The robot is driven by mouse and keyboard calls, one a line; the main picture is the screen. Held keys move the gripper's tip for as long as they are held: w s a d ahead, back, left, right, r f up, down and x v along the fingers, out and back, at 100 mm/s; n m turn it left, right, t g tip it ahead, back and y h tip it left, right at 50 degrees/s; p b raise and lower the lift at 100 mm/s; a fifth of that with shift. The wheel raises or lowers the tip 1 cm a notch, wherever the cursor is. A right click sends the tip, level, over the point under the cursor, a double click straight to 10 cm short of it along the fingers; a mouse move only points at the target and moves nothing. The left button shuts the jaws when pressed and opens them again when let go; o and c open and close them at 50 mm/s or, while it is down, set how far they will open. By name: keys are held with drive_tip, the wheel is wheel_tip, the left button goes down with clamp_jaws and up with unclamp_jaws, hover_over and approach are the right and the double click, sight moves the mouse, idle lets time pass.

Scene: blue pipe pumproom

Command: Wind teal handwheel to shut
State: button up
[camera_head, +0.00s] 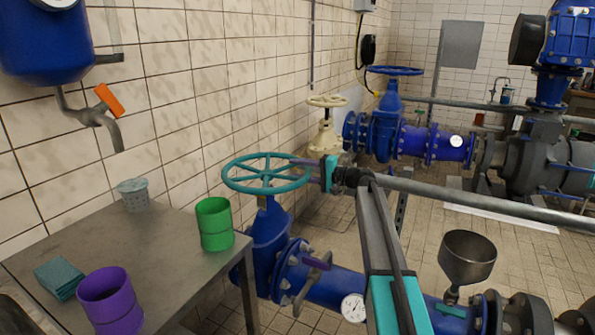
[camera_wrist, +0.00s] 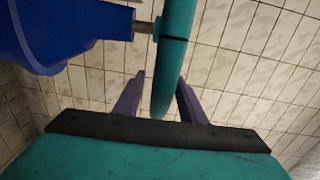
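The teal handwheel (camera_head: 262,190) lies roughly level on top of a blue valve (camera_head: 266,240) beside the metal table. My gripper (camera_head: 303,163) reaches its right side from the right, with its purple fingers at the rim. In the wrist view the teal rim (camera_wrist: 174,55) passes between the two fingers of my gripper (camera_wrist: 160,88). The fingers stand apart, one on each side of the rim, with a visible gap on the left side. The right finger is close to the rim; whether it touches is unclear. Part of the blue valve (camera_wrist: 65,30) shows at upper left.
The table (camera_head: 165,235) holds a green cup (camera_head: 214,226), a purple cup (camera_head: 110,303), a teal cloth (camera_head: 59,277) and a small basket (camera_head: 133,197). A cream handwheel (camera_head: 327,101) and a blue handwheel (camera_head: 394,71) stand behind. A grey pipe (camera_head: 480,200) runs rightward; a funnel (camera_head: 467,257) stands below it.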

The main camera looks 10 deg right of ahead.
clamp_jaws()
drive_tip(key=shift+d, duration=0.1)
